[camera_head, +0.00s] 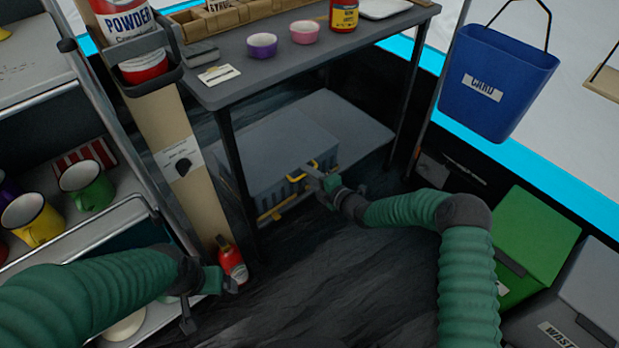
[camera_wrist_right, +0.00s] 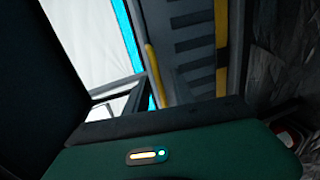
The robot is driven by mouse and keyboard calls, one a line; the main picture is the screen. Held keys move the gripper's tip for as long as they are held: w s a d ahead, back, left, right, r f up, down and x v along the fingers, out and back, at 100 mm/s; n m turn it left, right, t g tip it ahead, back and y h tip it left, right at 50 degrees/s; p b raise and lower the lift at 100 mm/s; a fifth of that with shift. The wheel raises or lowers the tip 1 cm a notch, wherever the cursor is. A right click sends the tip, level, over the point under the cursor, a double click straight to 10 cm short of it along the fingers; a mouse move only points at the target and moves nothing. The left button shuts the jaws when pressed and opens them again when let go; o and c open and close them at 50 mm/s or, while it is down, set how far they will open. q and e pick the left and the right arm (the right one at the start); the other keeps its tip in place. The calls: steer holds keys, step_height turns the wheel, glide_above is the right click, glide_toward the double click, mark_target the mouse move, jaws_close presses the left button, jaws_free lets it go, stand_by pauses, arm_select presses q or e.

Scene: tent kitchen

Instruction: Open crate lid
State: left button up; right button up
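A grey crate (camera_head: 258,158) stands on a low grey surface under the table. Its flat lid lies closed on top. A yellow handle (camera_head: 302,171) is on its front side, and a yellow bar (camera_head: 278,206) runs along its lower front. In the right wrist view, a yellow handle (camera_wrist_right: 154,74) and yellow bar (camera_wrist_right: 221,45) show beside the grey ribbed side. My right gripper (camera_head: 318,176) is at the crate's front, close to the handle; contact and finger opening are unclear. My left gripper (camera_head: 210,304) is open and empty at lower left, away from the crate.
The table (camera_head: 290,62) overhangs the crate, with bowls and a bottle on top. A shelf with mugs (camera_head: 88,184) is at left. A red bottle (camera_head: 231,258) stands near my left gripper. Green (camera_head: 530,240) and grey bins are at right. The middle floor is clear.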

steer(key=shift+c, duration=0.2)
jaws_close()
steer(key=shift+s+f, duration=0.1)
steer(key=shift+f, duration=0.05)
stand_by(1.0)
